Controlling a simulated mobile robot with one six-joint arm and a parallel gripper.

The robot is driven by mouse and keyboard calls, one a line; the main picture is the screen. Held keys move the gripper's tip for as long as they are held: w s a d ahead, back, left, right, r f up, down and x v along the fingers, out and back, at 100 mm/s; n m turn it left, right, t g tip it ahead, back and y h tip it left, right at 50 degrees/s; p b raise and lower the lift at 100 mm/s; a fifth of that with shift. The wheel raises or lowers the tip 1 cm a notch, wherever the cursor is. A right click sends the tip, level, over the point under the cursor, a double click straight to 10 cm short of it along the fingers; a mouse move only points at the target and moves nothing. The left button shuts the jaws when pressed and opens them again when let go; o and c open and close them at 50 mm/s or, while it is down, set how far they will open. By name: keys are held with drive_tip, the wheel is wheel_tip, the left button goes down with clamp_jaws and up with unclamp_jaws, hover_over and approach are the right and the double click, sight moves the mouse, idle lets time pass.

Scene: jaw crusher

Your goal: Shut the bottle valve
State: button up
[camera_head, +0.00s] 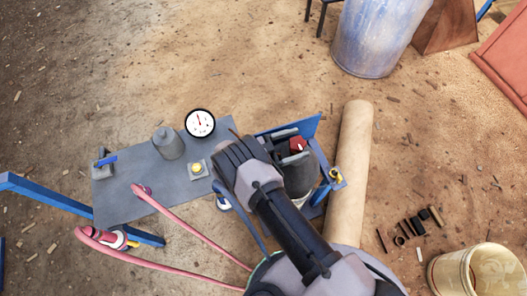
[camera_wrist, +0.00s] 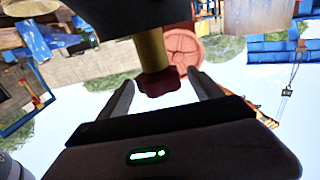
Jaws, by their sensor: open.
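The bottle valve's red knob (camera_head: 298,144) shows at the right end of my gripper in the head view. In the wrist view the dark red knob (camera_wrist: 158,84) sits on the end of a brass stem (camera_wrist: 151,52). My gripper (camera_head: 292,146) points right in the head view, with its dark fingers on either side of the knob. In the wrist view my gripper (camera_wrist: 163,80) is open, with one finger on each side of the knob and visible gaps. A dark bottle body (camera_head: 301,182) is partly hidden by my arm.
A grey panel (camera_head: 125,195) carries a round gauge (camera_head: 200,123), a yellow button (camera_head: 196,168) and a grey cylinder (camera_head: 167,143). Pink hoses (camera_head: 180,215) run below it. A blue frame (camera_head: 318,150) and brown pipe (camera_head: 350,170) flank the bottle.

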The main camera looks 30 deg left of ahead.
drive_tip(key=b+v, duration=0.1)
drive_tip(key=v, duration=1.3)
drive_tip(key=shift+b, duration=0.35)
drive_tip(key=shift+w+r, duration=0.1)
drive_tip(key=shift+w, duration=0.05)
